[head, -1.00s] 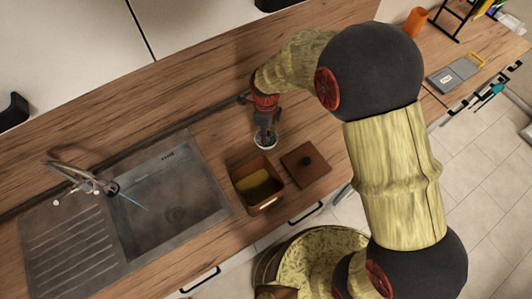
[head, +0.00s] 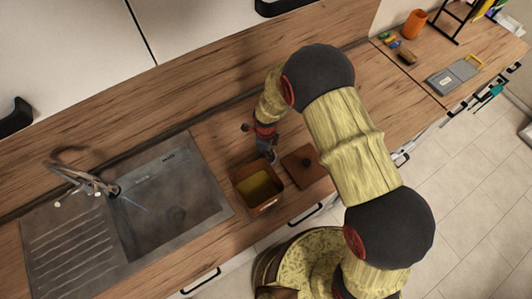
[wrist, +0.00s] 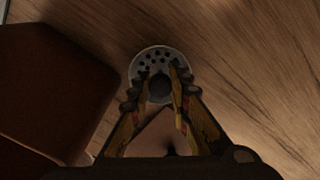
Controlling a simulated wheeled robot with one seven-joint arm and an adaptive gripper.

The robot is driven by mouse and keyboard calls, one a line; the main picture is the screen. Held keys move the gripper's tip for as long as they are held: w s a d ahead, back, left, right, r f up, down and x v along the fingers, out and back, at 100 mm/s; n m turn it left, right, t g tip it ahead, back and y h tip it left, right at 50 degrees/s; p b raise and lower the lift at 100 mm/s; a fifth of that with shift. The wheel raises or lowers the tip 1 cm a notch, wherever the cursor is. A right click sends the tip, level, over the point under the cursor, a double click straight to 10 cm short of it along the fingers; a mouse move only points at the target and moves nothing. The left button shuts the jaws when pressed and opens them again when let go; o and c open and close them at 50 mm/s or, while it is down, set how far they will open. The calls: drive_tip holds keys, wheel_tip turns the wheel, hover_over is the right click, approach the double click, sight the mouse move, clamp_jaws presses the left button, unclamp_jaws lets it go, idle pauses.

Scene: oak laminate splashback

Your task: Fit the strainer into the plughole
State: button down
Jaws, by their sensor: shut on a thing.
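The strainer (wrist: 147,57) is a round, pale metal disc with dark holes and a dark central knob, seen in the wrist view. My gripper (wrist: 159,80) is shut on its knob; it also shows in the head view (head: 269,152), beside the open box. The strainer is mostly hidden behind the gripper there, and I cannot tell whether it clears the worktop. The plughole (head: 175,214) is a dark round spot in the floor of the steel sink (head: 150,232), left of my gripper. Nothing is seen in it, though detail is small.
The tap (head: 82,178) reaches over the sink's left side. A grey scale-like item (head: 453,77) lies far right.

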drive_tip(key=shift+r, duration=0.1)
drive_tip(key=shift+f, duration=0.3)
drive_tip(key=c, duration=1.7)
unclamp_jaws()
drive_tip(key=shift+r, duration=0.1)
drive_tip(key=shift+o, duration=0.2)
drive_tip(key=r, duration=0.4)
drive_tip(key=r+b, duration=0.1)
drive_tip(key=r, duration=0.1)
drive_tip(key=shift+w+a+r, duration=0.15)
drive_tip(key=shift+a, duration=0.25)
drive_tip(key=shift+r, duration=0.75)
